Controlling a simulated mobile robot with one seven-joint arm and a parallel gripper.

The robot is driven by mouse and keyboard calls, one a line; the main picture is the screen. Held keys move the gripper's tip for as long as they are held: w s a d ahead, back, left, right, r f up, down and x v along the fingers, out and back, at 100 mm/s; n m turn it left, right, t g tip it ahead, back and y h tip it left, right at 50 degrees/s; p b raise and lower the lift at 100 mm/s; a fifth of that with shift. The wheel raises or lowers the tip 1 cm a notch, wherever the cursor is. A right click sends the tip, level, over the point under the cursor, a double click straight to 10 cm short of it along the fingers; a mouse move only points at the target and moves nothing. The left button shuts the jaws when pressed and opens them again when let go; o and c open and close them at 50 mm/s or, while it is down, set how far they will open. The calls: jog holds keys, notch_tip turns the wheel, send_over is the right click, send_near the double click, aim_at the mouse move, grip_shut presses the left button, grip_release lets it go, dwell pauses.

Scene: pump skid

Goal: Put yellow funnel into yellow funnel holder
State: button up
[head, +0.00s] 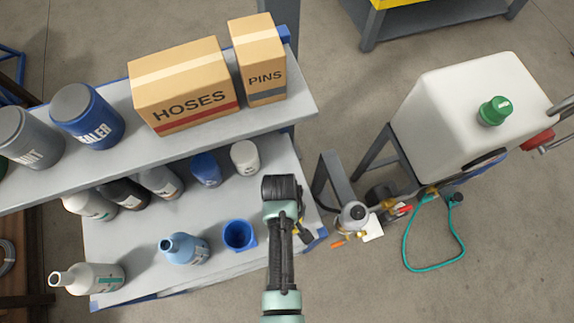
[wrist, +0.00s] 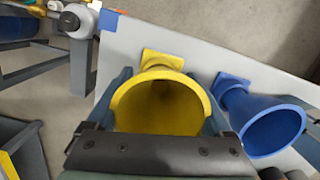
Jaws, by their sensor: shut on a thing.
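The yellow funnel (wrist: 165,112) is between my gripper's fingers (wrist: 164,90) in the wrist view, its wide mouth facing the camera. My gripper is shut on it. A yellow square-edged piece (wrist: 162,59), which looks like the yellow funnel holder, shows just beyond the funnel at the shelf. The funnel hides most of it, so I cannot tell whether the funnel's spout is inside it or only above it. In the head view my wrist (head: 282,189) is over the lower shelf's right end and hides most of the funnel.
A blue funnel (wrist: 268,124) stands close beside on the right in the wrist view; it also shows in the head view (head: 240,235). A light-blue bottle (head: 184,248) stands left of it. The upper shelf (head: 200,140) carries boxes. A valve assembly (head: 354,214) is right of the shelf.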

jog(key=shift+f+b, duration=0.35)
jog(key=shift+f, duration=0.2)
jog(key=o, duration=1.3)
jog(key=shift+r, duration=0.1)
jog(key=r, duration=0.4)
jog(key=w+r, duration=0.1)
jog(key=r, duration=0.7)
jog(key=shift+w+a+r, duration=0.2)
jog(key=shift+a+r, duration=0.15)
jog(key=shift+r, duration=0.05)
